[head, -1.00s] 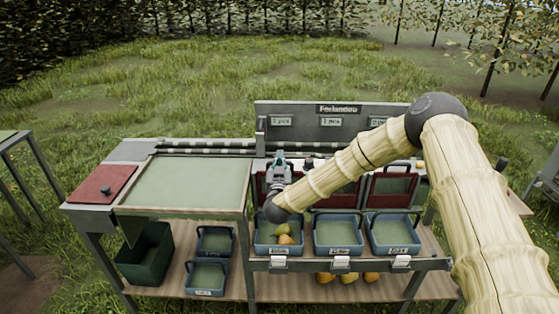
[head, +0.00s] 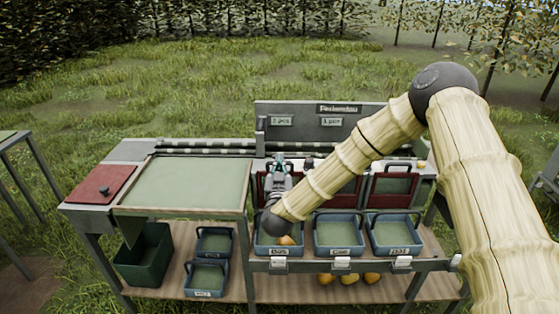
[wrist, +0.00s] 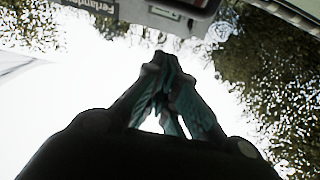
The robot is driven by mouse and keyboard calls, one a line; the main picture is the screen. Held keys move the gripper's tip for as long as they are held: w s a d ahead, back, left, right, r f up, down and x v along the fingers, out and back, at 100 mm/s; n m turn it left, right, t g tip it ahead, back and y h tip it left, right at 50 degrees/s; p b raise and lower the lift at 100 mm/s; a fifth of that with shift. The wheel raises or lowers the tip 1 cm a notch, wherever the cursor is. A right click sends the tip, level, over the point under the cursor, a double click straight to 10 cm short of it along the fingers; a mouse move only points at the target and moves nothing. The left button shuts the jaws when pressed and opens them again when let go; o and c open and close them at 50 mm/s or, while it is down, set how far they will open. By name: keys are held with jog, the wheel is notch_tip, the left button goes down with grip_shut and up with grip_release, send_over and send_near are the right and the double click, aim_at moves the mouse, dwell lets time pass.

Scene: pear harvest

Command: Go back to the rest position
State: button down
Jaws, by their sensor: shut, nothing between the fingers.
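My gripper (head: 281,162) is above the left blue crate in the head view, near the red-framed trays, and points up and away. In the wrist view my gripper (wrist: 163,62) has its fingertips together with nothing between them, against bright sky. My arm reaches in from the right of the head view. The left blue crate (head: 278,253) holds orange-yellow fruit, partly hidden by my wrist.
A middle blue crate (head: 339,250) and a right blue crate (head: 396,248) look empty. A grey sign board (head: 290,108) stands behind. A green bin (head: 146,255) is on the lower shelf. Several yellow fruits (head: 347,278) lie under the crates. Grass is open behind.

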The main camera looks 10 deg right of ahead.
jog(key=s+f+n+g+y, duration=0.2)
jog(key=s+f+g, duration=0.3)
jog(key=s+f, duration=0.9)
jog(key=s+f+n+g+y, duration=0.1)
jog(key=s+f+g+y, duration=0.3)
jog(key=s+f, duration=0.95)
jog(key=s+d+f+g+h, duration=0.1)
jog(key=s+d+f+g, duration=0.2)
jog(key=s, duration=0.6)
jog(key=s+d+f+m+g+h, duration=0.1)
jog(key=s+d+f+g, duration=0.3)
jog(key=s, duration=0.6)
jog(key=s+d+f+g+h, duration=0.1)
jog(key=s+d+f+g, duration=0.2)
jog(key=s, duration=0.6)
jog(key=shift+s+d+f, duration=0.3)
jog(key=shift+s+d, duration=0.1)
jog(key=shift+d, duration=0.4)
